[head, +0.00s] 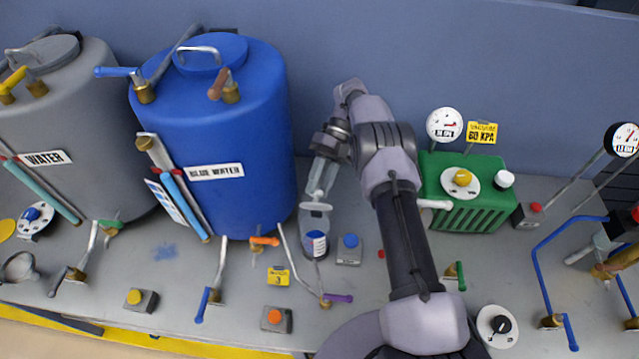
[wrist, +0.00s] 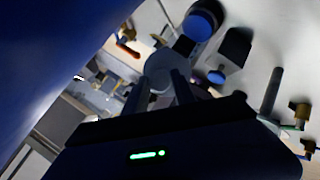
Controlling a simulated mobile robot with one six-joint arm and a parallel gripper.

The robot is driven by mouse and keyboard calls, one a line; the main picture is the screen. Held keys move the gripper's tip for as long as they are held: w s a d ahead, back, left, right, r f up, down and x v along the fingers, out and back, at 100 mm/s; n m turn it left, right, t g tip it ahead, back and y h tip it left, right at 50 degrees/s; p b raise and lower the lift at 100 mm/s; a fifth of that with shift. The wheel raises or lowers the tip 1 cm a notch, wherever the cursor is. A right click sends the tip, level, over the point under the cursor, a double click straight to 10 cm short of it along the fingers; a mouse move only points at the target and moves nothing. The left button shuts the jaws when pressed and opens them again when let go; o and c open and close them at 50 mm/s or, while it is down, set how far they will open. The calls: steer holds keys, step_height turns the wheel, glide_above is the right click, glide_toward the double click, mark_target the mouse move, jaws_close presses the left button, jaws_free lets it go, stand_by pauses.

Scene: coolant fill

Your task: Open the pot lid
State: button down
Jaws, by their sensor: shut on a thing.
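My gripper (head: 318,188) points down in front of the blue tank, at the right of its foot. Its fingers are shut on the round grey lid (head: 315,207) at the top of a small pot (head: 316,243) with a blue and white label. The pot stands upright on the bench; the lid appears to be on or just above it, and I cannot tell if there is a gap. The wrist view is dark.
The blue tank (head: 215,125) with a handled top stands close left of my gripper, the grey tank (head: 60,120) farther left. A blue button box (head: 349,249) is just right of the pot. A purple-handled valve (head: 336,298) is in front. A green box (head: 465,190) stands right of my arm.

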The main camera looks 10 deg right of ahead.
steer(key=c, duration=1)
jaws_free()
steer(key=shift+c, duration=0.2)
steer(key=s+r, duration=0.2)
steer(key=s, duration=0.6)
steer(key=s+d+r, duration=0.1)
steer(key=s+r, duration=0.2)
steer(key=s, duration=0.5)
steer(key=shift+d, duration=0.15)
